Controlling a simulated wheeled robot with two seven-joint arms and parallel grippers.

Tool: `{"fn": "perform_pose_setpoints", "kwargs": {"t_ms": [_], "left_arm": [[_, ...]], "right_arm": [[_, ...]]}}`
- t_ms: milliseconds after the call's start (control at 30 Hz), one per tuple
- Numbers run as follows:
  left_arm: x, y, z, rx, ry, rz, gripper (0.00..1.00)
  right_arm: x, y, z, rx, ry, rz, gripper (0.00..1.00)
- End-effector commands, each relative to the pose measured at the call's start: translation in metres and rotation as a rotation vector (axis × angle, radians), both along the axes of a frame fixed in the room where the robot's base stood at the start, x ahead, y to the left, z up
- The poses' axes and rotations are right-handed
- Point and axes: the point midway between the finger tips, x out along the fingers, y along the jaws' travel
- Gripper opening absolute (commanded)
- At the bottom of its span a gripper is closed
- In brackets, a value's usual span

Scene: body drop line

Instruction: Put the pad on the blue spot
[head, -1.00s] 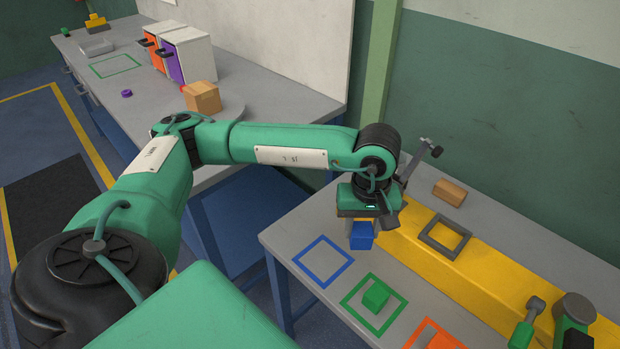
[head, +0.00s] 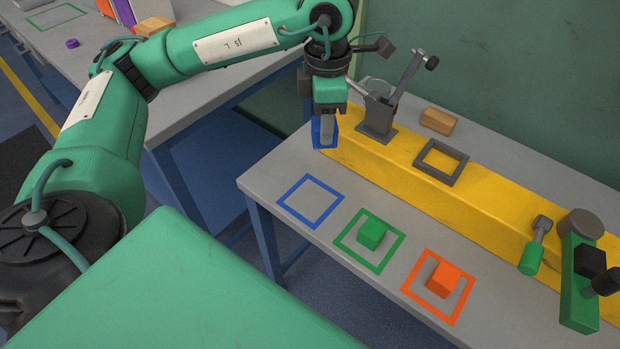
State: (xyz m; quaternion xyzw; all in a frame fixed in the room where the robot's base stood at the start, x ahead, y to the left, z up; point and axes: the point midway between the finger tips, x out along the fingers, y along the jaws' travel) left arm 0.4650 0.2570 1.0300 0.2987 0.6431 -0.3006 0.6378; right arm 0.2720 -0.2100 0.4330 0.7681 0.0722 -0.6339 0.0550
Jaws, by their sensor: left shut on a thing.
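My left gripper (head: 326,130) points down and is shut on a blue pad (head: 317,132), a small block partly hidden by the fingers. It holds the pad above the back left part of the grey table, in front of the yellow beam's left end. The blue spot (head: 289,190) is an empty blue square outline on the table, a little in front of the pad in the picture. My right gripper does not show.
A green block (head: 372,232) sits in a green outline and an orange block (head: 443,279) in an orange outline, right of the blue spot. The yellow beam (head: 480,205) bears a grey square frame (head: 441,162) and a clamp (head: 376,125). Green-handled tools stand at the right.

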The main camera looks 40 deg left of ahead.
Motion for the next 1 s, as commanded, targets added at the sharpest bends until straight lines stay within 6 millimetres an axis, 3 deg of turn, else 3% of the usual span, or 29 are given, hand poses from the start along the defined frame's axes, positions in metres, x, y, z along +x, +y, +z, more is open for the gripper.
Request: {"fn": "perform_pose_setpoints", "kwargs": {"t_ms": [400, 667, 833, 1000], "left_arm": [[-0.012, 0.013, 0.014, 0.002, -0.008, 0.601, 0.15], [-0.017, 0.017, 0.02, 0.003, -0.009, 0.78, 0.15], [-0.018, 0.017, 0.004, 0.005, -0.005, 0.798, 0.15], [-0.018, 0.017, -0.029, 0.006, -0.003, 0.798, 0.15]], "right_arm": [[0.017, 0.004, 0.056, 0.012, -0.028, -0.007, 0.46], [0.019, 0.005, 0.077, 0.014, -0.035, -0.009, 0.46], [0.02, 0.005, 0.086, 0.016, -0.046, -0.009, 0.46], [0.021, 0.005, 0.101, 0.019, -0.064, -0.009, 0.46]]}}
